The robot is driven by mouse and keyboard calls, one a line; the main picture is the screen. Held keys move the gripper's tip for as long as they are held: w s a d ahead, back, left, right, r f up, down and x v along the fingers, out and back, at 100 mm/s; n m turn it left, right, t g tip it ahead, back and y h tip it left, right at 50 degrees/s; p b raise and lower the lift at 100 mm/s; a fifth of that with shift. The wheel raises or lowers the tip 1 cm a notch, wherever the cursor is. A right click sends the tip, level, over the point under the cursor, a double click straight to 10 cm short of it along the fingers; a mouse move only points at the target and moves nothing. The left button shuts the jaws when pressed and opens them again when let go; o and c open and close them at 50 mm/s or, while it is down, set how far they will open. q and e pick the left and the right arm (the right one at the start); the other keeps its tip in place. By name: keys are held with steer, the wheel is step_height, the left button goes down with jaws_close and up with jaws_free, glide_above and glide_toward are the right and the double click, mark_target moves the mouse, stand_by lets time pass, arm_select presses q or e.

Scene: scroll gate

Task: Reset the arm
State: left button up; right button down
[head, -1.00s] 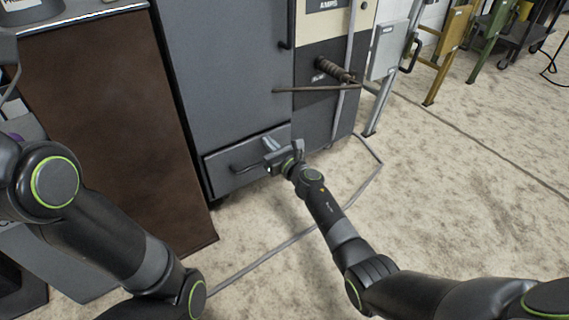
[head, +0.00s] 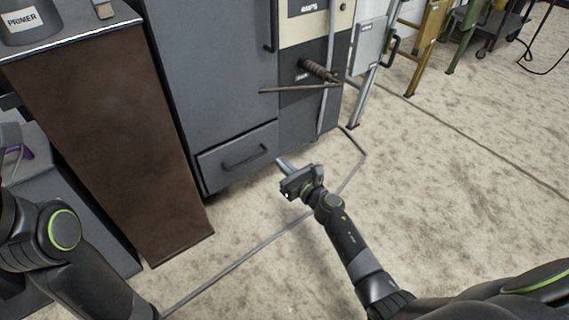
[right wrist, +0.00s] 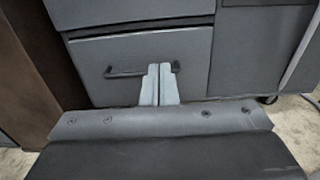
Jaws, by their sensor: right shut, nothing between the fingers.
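My right gripper (head: 283,163) is shut and empty in the head view, in front of the grey cabinet (head: 215,70) and to the right of its low drawer handle (head: 245,155). In the right wrist view its two fingers (right wrist: 160,84) are together, pointing at the drawer front, and they overlap the dark handle (right wrist: 124,73) in the picture; a gap shows in the head view. The drawer (head: 228,165) looks shut. My left arm comes in at the lower left of the head view; its gripper is out of frame.
A brown panelled stand (head: 110,130) is left of the cabinet. A rod-like lever with a ribbed grip (head: 318,70) sticks out from the cabinet's right part. A grey cable (head: 235,265) lies on the floor. The speckled floor at the right (head: 450,170) is clear.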

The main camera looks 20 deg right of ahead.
steer(key=shift+s+d, duration=0.1)
steer(key=shift+s, duration=0.15)
